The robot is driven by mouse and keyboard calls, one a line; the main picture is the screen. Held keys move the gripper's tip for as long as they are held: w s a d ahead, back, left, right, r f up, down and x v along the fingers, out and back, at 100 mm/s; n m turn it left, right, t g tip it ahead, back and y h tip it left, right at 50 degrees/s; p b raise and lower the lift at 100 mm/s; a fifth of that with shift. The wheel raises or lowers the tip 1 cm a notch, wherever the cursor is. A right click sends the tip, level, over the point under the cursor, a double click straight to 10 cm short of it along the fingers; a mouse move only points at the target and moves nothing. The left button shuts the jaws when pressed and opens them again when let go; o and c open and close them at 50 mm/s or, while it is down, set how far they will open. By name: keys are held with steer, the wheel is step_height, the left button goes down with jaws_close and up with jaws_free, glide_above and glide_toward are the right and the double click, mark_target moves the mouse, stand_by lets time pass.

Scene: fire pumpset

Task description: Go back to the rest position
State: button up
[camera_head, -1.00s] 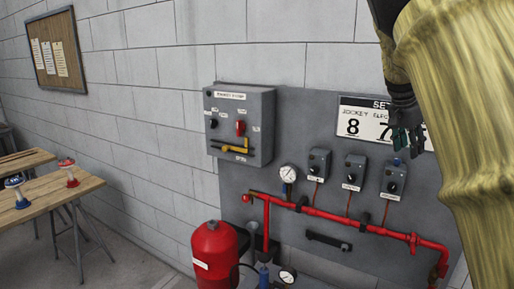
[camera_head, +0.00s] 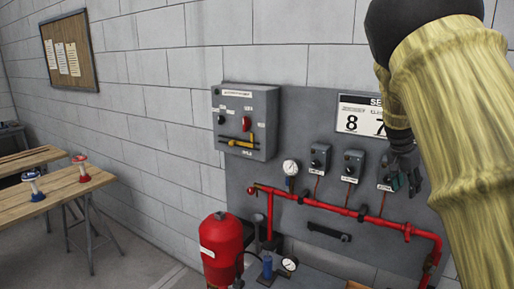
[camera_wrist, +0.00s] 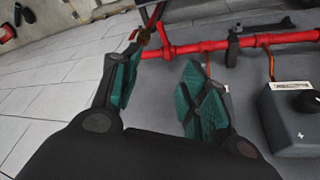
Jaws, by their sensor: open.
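My gripper (camera_head: 404,180) is at the right of the head view, in front of the rightmost small grey switch box (camera_head: 387,172) and partly hiding it. In the wrist view my gripper (camera_wrist: 160,95) shows two green-padded fingers spread apart with nothing between them. The red pipe (camera_wrist: 200,46) passes behind the fingertips there. A grey box with a black knob (camera_wrist: 290,115) is to the right of the fingers, apart from them. My arm covers the right side of the head view.
A grey control panel (camera_head: 244,122) with a yellow handle is on the wall. A red tank (camera_head: 221,250) stands below. A pressure gauge (camera_head: 290,168) sits over the red pipe (camera_head: 330,212). A wooden table (camera_head: 55,198) with two valve-like items is at left. Floor between is free.

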steer(key=s+a+f+n, duration=0.2)
steer(key=s+f, duration=0.1)
steer(key=f, duration=0.8)
steer(key=s+a+f+n, duration=0.1)
steer(key=s+f, duration=0.2)
steer(key=f, duration=0.8)
steer(key=s+a+f+n+y, duration=0.1)
steer(key=s+a+f+n, duration=0.15)
steer(key=s+f, duration=0.55)
steer(key=s+a+f+n, duration=0.1)
steer(key=s+a+f, duration=0.35)
steer(key=f, duration=0.55)
steer(key=s+a+f+n+y, duration=0.15)
steer(key=s+a+f, duration=0.3)
steer(key=s, duration=0.65)
steer(key=s+a+f+n+g+y, duration=0.1)
steer(key=s+a+f+n, duration=0.15)
steer(key=s+a, duration=0.6)
steer(key=s+a+f+n+y, duration=0.15)
steer(key=s+f, duration=0.25)
steer(key=s, duration=1)
step_height(320, 180, down, 16)
steer(key=h+b, duration=0.1)
steer(key=b, duration=1.4)
steer(key=shift+w+a+r, duration=0.15)
steer(key=shift+w+r, duration=0.1)
steer(key=shift+w, duration=0.05)
